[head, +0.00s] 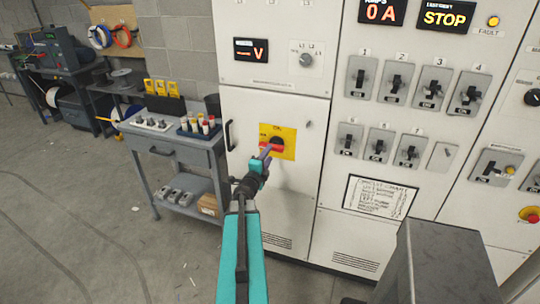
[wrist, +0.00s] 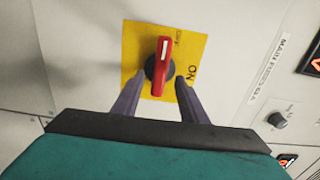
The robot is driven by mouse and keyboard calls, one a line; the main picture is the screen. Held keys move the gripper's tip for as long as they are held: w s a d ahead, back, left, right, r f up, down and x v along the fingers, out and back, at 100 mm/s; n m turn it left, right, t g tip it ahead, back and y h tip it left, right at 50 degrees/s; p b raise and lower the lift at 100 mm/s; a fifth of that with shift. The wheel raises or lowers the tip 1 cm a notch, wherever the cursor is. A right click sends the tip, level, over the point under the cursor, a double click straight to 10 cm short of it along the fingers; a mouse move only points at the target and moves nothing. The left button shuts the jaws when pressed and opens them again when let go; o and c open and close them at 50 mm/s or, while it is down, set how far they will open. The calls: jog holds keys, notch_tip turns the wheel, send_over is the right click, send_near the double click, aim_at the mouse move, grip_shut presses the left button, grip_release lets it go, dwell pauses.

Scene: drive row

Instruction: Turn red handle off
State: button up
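The red handle (wrist: 161,66) sits on a round dark hub on a yellow plate (wrist: 133,46) on the cabinet front. In the wrist view its white-striped end points up, towards a small blurred label, and the word ON is at the right. In the head view the red handle (head: 270,147) lies roughly level, its end to the left, with the plate's top label above. My gripper (wrist: 158,77) is open, one finger on each side of the handle's lower part, with gaps showing. In the head view my gripper (head: 264,153) partly covers the handle and plate.
A black door pull (head: 229,135) is left of the plate. A grey cart (head: 178,152) with tools stands further left. Rows of switches (head: 395,80) and a printed sheet (head: 380,197) are on the right cabinet. A grey box (head: 440,262) stands at front right. Floor at left is largely open.

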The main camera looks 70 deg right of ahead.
jog(key=a+p, duration=0.5)
jog(key=a, duration=0.4)
dwell(0.6)
jog(key=shift+a+p, duration=0.2)
jog(key=shift+p, duration=0.15)
dwell(0.4)
